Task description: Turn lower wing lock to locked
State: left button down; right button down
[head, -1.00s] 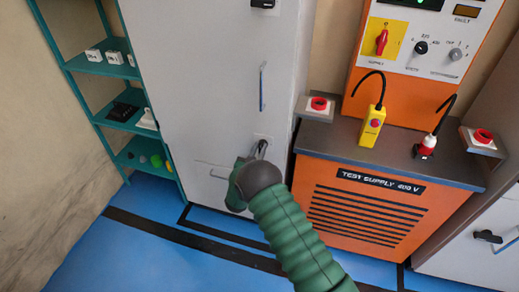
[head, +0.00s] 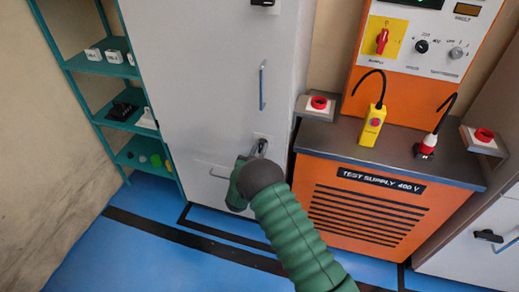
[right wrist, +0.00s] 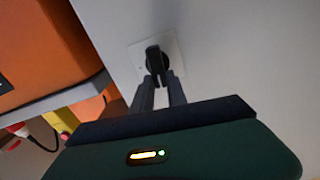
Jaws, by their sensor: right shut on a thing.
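The lower wing lock (right wrist: 154,60) is a black knob on a pale square plate (right wrist: 172,46) on the grey cabinet door, seen in the right wrist view. My right gripper (right wrist: 160,80) is shut on the knob, one finger on each side. In the head view the right gripper (head: 258,151) reaches the plate low on the cabinet door (head: 200,90). My green arm and wrist hide part of the lock there. The left gripper is not in view.
A black upper lock (head: 262,3) and a vertical handle (head: 262,86) are above on the same door. An orange test supply bench (head: 360,205) stands to the right, with a yellow pendant (head: 372,127) and red knobs. A teal shelf (head: 105,70) stands left.

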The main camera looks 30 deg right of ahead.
jog(key=shift+s+d+f+m+b, duration=0.2)
jog(key=shift+f+m+b, duration=0.15)
jog(key=shift+m+b, duration=2.05)
jog(key=shift+s+d+f+m+b, duration=0.25)
jog(key=shift+m+b, duration=1.3)
jog(key=shift+m, duration=1.65)
jog(key=shift+s+f+m+b, duration=0.1)
jog(key=shift+f+m+b, duration=0.3)
jog(key=shift+m+b, duration=2)
jog(key=shift+m+p, duration=0.35)
jog(key=shift+m, duration=0.05)
jog(key=c, duration=1.6)
grip_release()
jog(key=shift+c, duration=0.2)
jog(key=o, duration=0.3)
jog(key=shift+w+f, duration=0.1)
jog(key=shift+d, duration=0.1)
